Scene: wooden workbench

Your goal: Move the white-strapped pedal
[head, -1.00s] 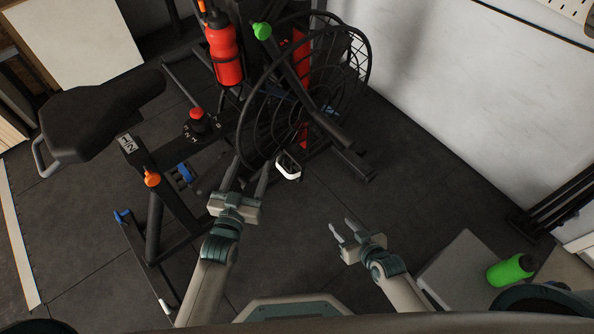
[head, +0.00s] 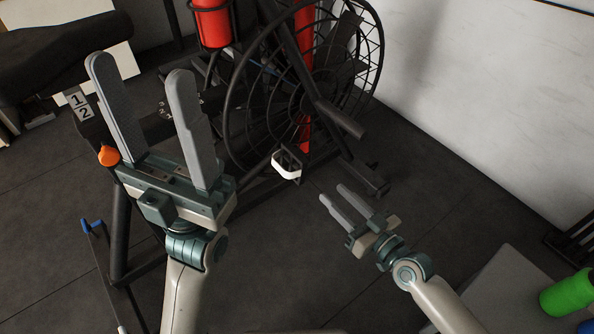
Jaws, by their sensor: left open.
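The white-strapped pedal (head: 287,172) sits low on the exercise bike, just below the front edge of the big caged wheel (head: 305,85). Its white strap faces me, and its dark body is partly hidden. My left gripper (head: 140,68) is open and empty, raised close to the camera, to the left of the pedal in the picture. Its two long grey fingers are well apart and point up and away. My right gripper (head: 332,193) is to the right of and slightly below the pedal in the picture. Its fingers are a little apart with nothing between them.
The bike's black seat (head: 65,45) is at the upper left. An orange knob (head: 109,156) and a red bottle (head: 211,22) are on the frame. A dark crank arm (head: 340,119) juts from the wheel. A green bottle (head: 568,292) is at the lower right.

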